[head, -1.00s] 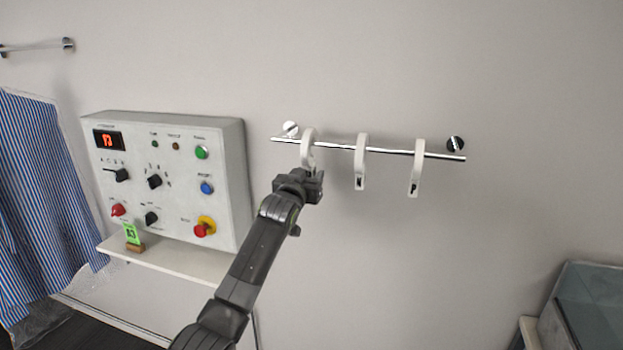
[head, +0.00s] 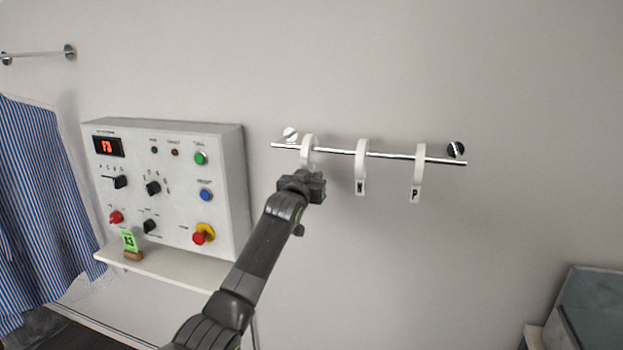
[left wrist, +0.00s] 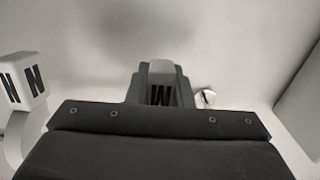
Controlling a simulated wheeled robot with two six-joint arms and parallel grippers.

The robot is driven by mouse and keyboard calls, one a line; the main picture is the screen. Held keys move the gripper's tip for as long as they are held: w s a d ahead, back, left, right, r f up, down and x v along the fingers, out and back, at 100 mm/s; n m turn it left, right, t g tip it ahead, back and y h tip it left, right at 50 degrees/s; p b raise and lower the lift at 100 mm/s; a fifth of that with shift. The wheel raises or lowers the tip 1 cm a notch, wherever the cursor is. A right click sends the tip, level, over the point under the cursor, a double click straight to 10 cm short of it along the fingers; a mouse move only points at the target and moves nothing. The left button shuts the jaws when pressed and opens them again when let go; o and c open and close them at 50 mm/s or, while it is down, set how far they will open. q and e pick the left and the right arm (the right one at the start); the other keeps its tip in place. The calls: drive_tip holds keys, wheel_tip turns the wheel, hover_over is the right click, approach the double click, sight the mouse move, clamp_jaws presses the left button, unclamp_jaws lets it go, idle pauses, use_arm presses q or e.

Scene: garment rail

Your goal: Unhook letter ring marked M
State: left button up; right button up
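The white letter ring marked M (head: 308,146) hangs on the left part of the chrome rail (head: 390,155). Its lower end is hidden behind my left gripper (head: 311,176) in the head view. The ring's loop is still around the rail. My right gripper is not in view.
Ring N (head: 361,165) hangs just right of the gripper, and ring P (head: 416,180) farther right. A control panel (head: 175,180) with knobs and buttons stands on a shelf (head: 180,272) at left. A striped cloth (head: 35,200) hangs at far left. Wall below the rail is clear.

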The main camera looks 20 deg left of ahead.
sight(311, 167)
use_arm(q)
clamp_jaws()
drive_tip(key=shift+r, duration=0.2)
drive_tip(key=shift+r+p, duration=1.3)
drive_tip(key=shift+s+r+p, duration=0.1)
drive_tip(key=shift+s+p, duration=0.2)
drive_tip(key=shift+p, duration=0.1)
drive_tip(key=s+p, duration=0.4)
drive_tip(key=s, duration=0.2)
drive_tip(key=shift+s+p, duration=0.25)
drive_tip(key=shift+p, duration=0.15)
